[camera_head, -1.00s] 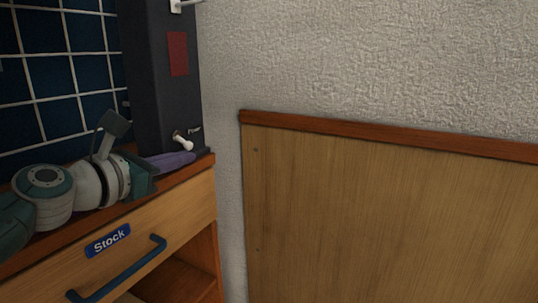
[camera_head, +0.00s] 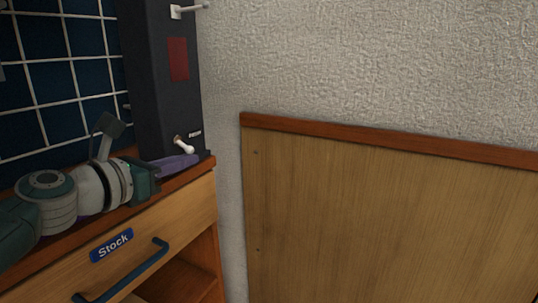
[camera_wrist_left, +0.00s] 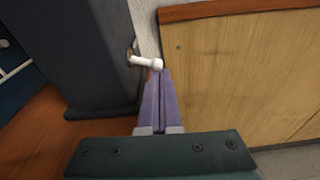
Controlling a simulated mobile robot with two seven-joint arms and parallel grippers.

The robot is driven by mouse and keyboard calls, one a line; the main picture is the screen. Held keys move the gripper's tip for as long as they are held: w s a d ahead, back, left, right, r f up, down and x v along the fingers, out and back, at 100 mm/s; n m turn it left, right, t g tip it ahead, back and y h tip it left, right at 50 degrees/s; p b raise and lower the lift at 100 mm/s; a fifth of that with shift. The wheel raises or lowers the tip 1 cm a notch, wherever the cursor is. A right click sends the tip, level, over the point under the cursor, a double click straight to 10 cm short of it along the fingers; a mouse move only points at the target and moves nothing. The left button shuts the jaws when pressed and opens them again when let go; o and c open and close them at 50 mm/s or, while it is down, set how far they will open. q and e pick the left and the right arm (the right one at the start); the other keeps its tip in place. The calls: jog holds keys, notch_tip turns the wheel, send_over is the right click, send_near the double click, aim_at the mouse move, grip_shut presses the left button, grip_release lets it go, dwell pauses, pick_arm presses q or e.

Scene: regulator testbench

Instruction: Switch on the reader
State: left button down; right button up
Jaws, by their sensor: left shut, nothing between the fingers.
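The reader (camera_head: 160,85) is a tall dark box with a red panel on the bench's right end. A white toggle lever (camera_head: 184,146) sticks out low on its face beside a small label, angled down to the right. My left gripper (camera_head: 197,158) has purple fingers, shut and empty, just below the lever. In the left wrist view the closed fingertips (camera_wrist_left: 160,74) lie right at the lever's rounded white end (camera_wrist_left: 157,65). I cannot tell whether they touch it. My right gripper is not in view.
A second white lever (camera_head: 186,10) sits higher on the box. Below the bench edge is a drawer marked Stock (camera_head: 111,243) with a blue handle (camera_head: 125,272). A wooden wall panel (camera_head: 380,215) stands to the right.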

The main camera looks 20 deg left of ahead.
pick_arm(q)
jog(key=shift+r, duration=0.15)
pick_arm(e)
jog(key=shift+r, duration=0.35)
pick_arm(q)
jog(key=n+p, duration=0.1)
jog(key=r+n+p, duration=0.1)
jog(key=n+p, duration=0.1)
jog(key=d+n+h+p, duration=0.1)
jog(key=shift+r+n+p, duration=0.25)
jog(key=shift+n+p, duration=0.05)
jog(key=shift+p, duration=0.05)
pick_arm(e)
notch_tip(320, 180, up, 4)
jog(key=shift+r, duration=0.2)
